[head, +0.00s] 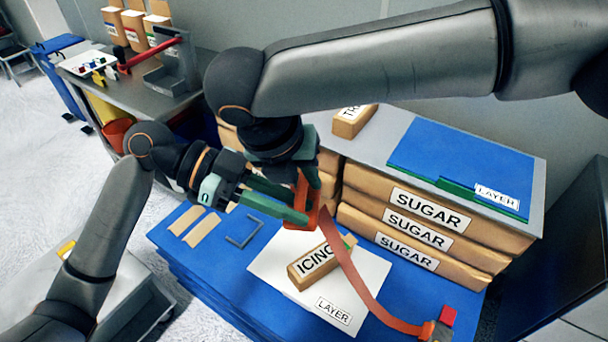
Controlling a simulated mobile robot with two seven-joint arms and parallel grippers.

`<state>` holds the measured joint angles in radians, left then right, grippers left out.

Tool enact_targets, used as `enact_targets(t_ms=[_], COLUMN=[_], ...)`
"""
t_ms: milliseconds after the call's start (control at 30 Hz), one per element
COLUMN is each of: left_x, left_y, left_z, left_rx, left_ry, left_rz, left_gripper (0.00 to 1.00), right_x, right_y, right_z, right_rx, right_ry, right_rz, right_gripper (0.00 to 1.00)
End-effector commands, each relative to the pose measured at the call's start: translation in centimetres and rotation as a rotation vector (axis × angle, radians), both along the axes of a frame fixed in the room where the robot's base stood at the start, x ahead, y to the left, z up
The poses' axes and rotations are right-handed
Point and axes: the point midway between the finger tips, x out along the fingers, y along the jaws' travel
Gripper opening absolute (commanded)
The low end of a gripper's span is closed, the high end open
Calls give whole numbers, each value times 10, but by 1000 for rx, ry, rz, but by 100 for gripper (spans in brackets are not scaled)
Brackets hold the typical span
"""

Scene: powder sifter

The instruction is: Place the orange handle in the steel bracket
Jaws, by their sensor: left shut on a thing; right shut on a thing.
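An orange handle-like piece (303,205) is held upright above the white sheet near the middle of the head view. My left gripper (300,207) reaches in from the left, its green fingers shut on the piece's lower part. My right gripper (308,172) comes from above and is shut at its upper end; its fingers are partly hidden. A thin grey angle-shaped bracket (243,231) lies on the blue surface, left of the white sheet. A grey metal bracket-like stand (172,78) is on the steel table at the back left. I cannot tell which is the task's bracket.
An orange strap (352,268) with a buckle runs beside the ICING box (316,263) on the white sheet (365,262). Stacked SUGAR boxes (410,215) stand at the right. A steel table (128,90) holds a red bar (150,54). Tan strips (190,225) lie at left.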

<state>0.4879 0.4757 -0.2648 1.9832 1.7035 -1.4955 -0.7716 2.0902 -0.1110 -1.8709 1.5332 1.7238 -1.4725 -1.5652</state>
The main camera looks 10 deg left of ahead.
Motion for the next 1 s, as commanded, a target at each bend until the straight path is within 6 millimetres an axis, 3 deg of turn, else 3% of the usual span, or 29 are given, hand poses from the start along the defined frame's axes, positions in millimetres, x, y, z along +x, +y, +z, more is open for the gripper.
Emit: enact_targets(t_ms=[33, 333, 667, 1000], left_x=[0, 0, 2, 6], left_y=[-1, -1, 5, 52], left_z=[1, 2, 4, 24], left_rx=[-5, -6, -5, -4], left_ry=[-2, -3, -5, -6], left_rz=[-1, 1, 4, 6], left_gripper=[21, 54, 54, 54], right_x=[-1, -2, -3, -2], right_y=[3, 2, 2, 1], right_z=[0, -1, -1, -2], right_rx=[8, 6, 3, 0], right_ry=[2, 4, 7, 7], right_rz=[3, 4, 4, 3], right_gripper=[0, 0, 0, 0])
